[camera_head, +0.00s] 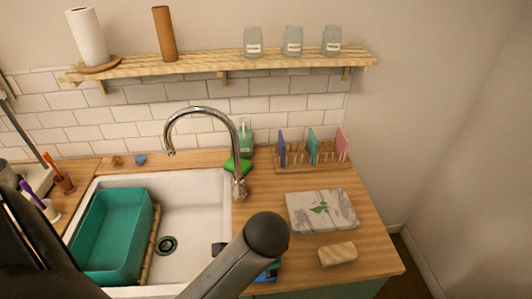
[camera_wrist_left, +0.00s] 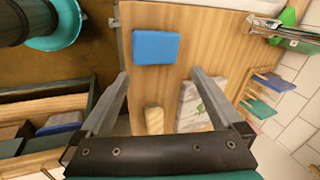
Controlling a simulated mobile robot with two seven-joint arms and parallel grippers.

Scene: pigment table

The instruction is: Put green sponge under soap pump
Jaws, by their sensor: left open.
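The green sponge (camera_head: 238,167) rests at the back of the counter, behind the faucet base and to the right of the sink. The pale green soap pump (camera_head: 245,138) stands just behind it against the tiles. The faucet partly covers both, so I cannot tell whether they touch. A green shape, likely the same sponge (camera_wrist_left: 289,17), shows at the upper right of the left wrist view. My left gripper (camera_wrist_left: 160,75) is open and empty, above the right counter. It is well forward of the green sponge. My right gripper is not in view.
A rack (camera_head: 298,155) with colored pieces stands behind. The sink (camera_head: 195,208) holds a teal basin (camera_head: 112,235). The faucet (camera_head: 240,185) arches over it.

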